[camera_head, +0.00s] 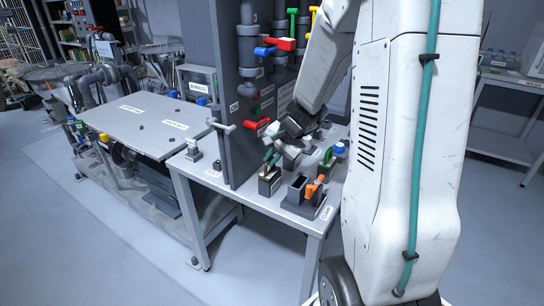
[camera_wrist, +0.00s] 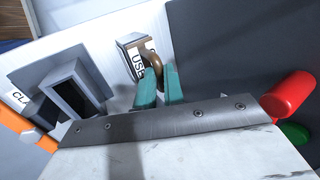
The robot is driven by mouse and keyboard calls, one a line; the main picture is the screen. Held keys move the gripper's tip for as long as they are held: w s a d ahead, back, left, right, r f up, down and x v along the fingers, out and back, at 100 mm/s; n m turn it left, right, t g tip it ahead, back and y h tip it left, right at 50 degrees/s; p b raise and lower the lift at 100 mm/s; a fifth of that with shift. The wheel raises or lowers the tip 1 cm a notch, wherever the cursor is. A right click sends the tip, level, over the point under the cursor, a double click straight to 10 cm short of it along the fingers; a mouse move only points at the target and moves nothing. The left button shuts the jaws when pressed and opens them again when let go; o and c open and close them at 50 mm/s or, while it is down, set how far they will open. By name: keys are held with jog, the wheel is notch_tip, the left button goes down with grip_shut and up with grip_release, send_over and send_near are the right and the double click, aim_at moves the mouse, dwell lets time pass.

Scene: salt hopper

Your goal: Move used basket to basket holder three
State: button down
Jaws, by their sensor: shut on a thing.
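The used basket is a small dark box (camera_head: 269,183) with a brass handle, at the front of the grey table in the head view. In the wrist view its label (camera_wrist: 136,62) begins "USE". My gripper (camera_head: 273,158) is above it, with teal fingers (camera_wrist: 159,88) shut on the brass handle (camera_wrist: 152,62). I cannot tell whether the basket rests on the table or hangs just above it. A grey holder (camera_head: 297,191) with an empty square opening stands to its right; it also shows in the wrist view (camera_wrist: 68,78). I cannot read which holder is number three.
An orange-handled piece (camera_head: 314,188) stands beside the empty holder. Green-handled and blue-topped items (camera_head: 340,148) stand further back. A dark panel (camera_head: 228,90) with red, blue and green valves rises close behind the gripper. A lower bench (camera_head: 140,125) stands to the left.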

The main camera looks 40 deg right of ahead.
jog(key=shift+f, duration=0.2)
jog(key=c, duration=0.9)
grip_release()
jog(key=shift+c, duration=0.2)
jog(key=v, duration=0.6)
dwell(0.5)
jog(key=v, duration=0.8)
jog(key=shift+f, duration=0.1)
jog(key=shift+c, duration=0.4)
dwell(0.6)
